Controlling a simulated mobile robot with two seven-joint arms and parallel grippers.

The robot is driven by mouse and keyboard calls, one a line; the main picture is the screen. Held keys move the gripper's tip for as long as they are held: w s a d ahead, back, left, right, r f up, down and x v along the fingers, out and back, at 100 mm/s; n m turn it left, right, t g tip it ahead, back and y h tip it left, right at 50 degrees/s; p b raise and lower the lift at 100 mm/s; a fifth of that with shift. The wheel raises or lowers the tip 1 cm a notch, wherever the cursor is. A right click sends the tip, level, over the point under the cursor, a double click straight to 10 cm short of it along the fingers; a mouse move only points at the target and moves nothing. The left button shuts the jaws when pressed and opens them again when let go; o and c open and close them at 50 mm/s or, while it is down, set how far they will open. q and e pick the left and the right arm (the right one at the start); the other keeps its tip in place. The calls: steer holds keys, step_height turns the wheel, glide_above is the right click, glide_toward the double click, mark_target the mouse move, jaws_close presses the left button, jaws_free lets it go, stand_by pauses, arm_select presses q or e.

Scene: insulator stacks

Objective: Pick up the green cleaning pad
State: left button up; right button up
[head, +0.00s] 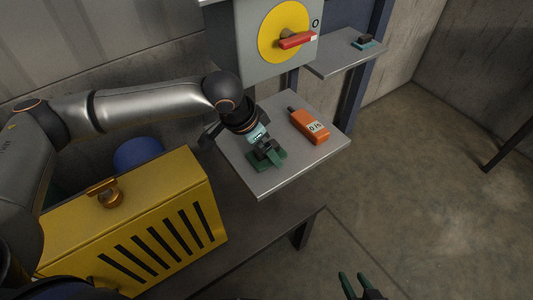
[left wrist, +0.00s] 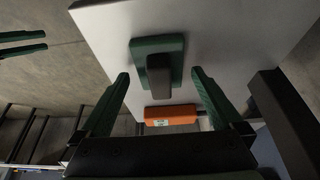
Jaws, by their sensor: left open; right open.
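The green cleaning pad (head: 254,165) lies on a light grey shelf (head: 262,187), partly hidden by my left gripper in the head view. In the left wrist view the pad (left wrist: 174,48) is a green block with a dark upright handle (left wrist: 159,78). My left gripper (head: 266,153) is over the pad. Its two green fingers are spread on either side of the handle in the left wrist view (left wrist: 160,74), with gaps on both sides. My right gripper (head: 356,284) is open and empty at the bottom of the head view, away from the shelf.
An orange meter (head: 310,126) lies on the same shelf beside the pad. Behind stands a grey box with a yellow disc and red switch handle (head: 297,40). A smaller shelf (head: 335,62) holds a teal item (head: 369,44). A yellow slotted case (head: 150,225) stands front left.

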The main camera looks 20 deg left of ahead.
arm_select(q)
steer(key=shift+w+f, duration=0.1)
steer(key=shift+f, duration=0.15)
steer(key=shift+c, duration=0.4)
steer(key=c, duration=1.2)
